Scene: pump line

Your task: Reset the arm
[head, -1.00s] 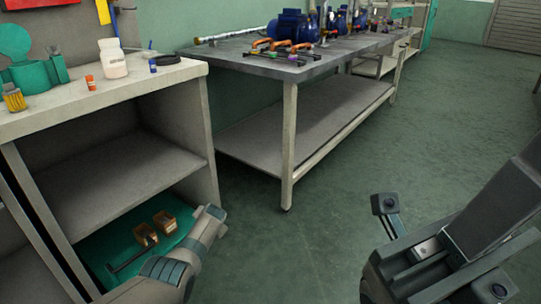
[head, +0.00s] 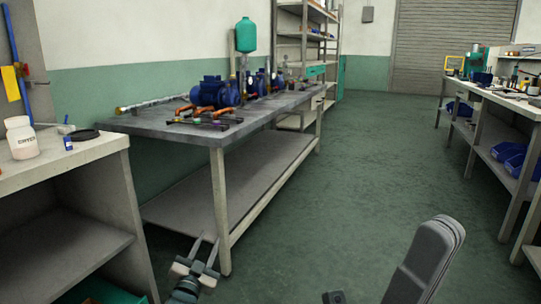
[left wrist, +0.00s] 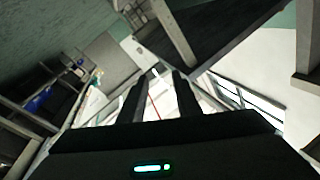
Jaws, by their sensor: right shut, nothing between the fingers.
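My left gripper (head: 205,241) is low in the head view, beside the near leg of the grey bench. Its two thin fingers are apart with nothing between them. In the left wrist view the two dark fingers (left wrist: 158,92) also stand apart and empty. Part of my right arm (head: 430,262) shows at the bottom right of the head view. The fingers of my right gripper are outside the picture.
The grey bench (head: 170,130) carries a blue motor (head: 215,92) and pipe parts. A pale cabinet (head: 105,148) with a white bottle (head: 21,138) stands at the left. Another workbench (head: 500,97) is at the right. The green floor (head: 365,170) between is clear.

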